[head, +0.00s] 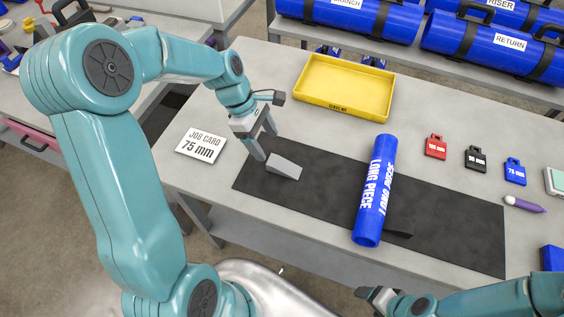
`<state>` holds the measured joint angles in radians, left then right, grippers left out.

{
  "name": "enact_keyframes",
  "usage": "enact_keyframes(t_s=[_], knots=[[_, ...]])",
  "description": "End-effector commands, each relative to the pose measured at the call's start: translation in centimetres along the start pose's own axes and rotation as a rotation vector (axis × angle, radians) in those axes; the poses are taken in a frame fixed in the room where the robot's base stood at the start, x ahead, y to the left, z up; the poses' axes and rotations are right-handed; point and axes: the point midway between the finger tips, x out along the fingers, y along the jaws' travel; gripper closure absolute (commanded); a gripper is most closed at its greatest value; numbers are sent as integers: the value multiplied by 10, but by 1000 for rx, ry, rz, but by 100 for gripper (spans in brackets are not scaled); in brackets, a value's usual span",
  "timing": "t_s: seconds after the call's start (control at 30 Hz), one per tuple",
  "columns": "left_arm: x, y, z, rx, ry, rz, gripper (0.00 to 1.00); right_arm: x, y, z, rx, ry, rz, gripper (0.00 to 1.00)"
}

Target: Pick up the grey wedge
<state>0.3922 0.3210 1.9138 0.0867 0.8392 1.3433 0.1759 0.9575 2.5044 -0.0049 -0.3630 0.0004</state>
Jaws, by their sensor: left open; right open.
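The grey wedge (284,168) lies on the left part of the black mat (448,214) on the table. My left gripper (264,146) is open just above and to the left of the wedge, its fingers pointing down. From this view I cannot tell whether a finger touches the wedge. Nothing is between its fingers that I can make out. My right gripper (376,296) is at the bottom edge of the view, in front of the table and far from the wedge. Its fingertips are partly cut off or hard to make out.
A blue pipe marked LONG PIECE (376,190) lies across the mat, right of the wedge. A yellow tray (344,88) is behind. A job card (201,145) lies left. Red (436,147), black (475,159) and blue (515,171) tags and a purple marker (525,204) lie right.

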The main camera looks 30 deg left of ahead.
Motion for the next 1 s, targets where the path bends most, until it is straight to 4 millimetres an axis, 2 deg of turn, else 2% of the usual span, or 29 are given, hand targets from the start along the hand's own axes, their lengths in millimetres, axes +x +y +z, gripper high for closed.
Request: enact_keyframes(t_s=[0.1,0.33,0.53,0.63,0.83,0.87,1.0], knots=[[17,0,1,1,0,-2,28,-1,0,0,0,0,0,29],[37,1,3,1,0,-3,28,-6,-2,0,0,-1,0,29],[69,1,4,0,-1,-3,28,-11,-4,0,0,0,0,29],[76,2,4,1,0,-1,28,-11,-4,0,0,0,0,29],[77,2,4,1,0,1,28,-11,-4,0,0,0,0,29],[77,2,4,1,0,1,31,-11,-4,0,0,0,0,29],[77,2,4,1,0,1,76,-11,-4,0,0,0,0,29]])
